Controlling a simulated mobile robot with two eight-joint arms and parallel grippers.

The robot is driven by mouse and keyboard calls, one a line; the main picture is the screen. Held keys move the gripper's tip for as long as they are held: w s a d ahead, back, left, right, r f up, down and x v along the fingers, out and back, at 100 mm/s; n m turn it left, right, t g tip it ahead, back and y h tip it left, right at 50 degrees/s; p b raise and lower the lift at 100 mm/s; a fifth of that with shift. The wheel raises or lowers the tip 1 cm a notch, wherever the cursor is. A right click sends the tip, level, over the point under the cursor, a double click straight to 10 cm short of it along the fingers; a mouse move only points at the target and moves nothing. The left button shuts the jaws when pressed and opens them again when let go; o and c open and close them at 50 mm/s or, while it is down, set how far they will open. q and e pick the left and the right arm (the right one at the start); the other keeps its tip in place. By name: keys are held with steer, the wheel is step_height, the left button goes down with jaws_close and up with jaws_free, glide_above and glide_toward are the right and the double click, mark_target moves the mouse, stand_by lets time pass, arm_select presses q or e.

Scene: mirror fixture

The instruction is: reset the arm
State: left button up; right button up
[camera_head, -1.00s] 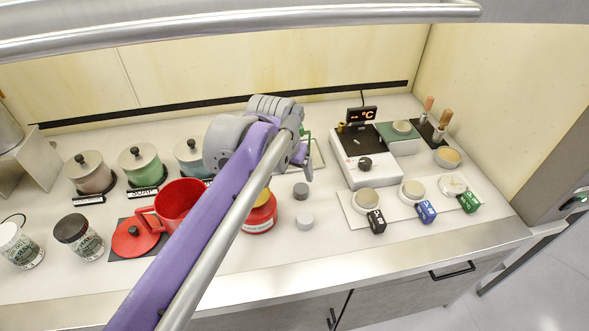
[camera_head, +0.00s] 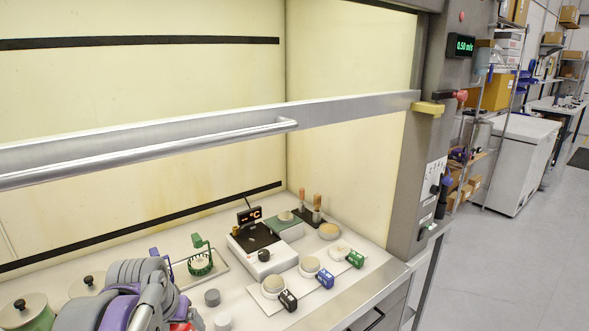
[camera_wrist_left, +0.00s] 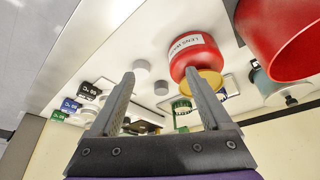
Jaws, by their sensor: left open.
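My left arm (camera_head: 135,290) shows at the lower left of the head view, with grey joints and purple links over the hood's worktop. Its fingertips are not clear there. In the left wrist view my left gripper (camera_wrist_left: 163,92) has its two grey fingers spread wide, with nothing held between them. A red container with a yellow part and a white label (camera_wrist_left: 198,55) lies beyond the right finger. I cannot tell the distance between them. My right gripper is in neither view.
A hotplate (camera_head: 262,248) stands on the worktop, with labelled dishes (camera_head: 310,264) in front. A green ring-shaped item (camera_head: 200,262) stands left of it. The sash bar (camera_head: 220,127) crosses above. A red vessel (camera_wrist_left: 285,40) is close at the wrist view's right. Open floor (camera_head: 500,270) lies right.

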arm_select(q)
steer(key=s+d+f+p, duration=0.1)
steer(key=s+d+f, duration=0.1)
steer(key=s+f, duration=0.4)
steer(key=s+d+f+p, duration=0.1)
steer(key=s+d+f, duration=0.2)
steer(key=s, duration=1)
step_height(320, 180, down, 4)
steer(key=shift+s+d+r+m+t+p, duration=0.15)
steer(key=shift+d+r+m+t+p, duration=0.15)
steer(key=shift+t+p, duration=0.1)
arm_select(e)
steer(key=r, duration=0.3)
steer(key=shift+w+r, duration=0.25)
arm_select(q)
steer(key=shift+s, duration=0.1)
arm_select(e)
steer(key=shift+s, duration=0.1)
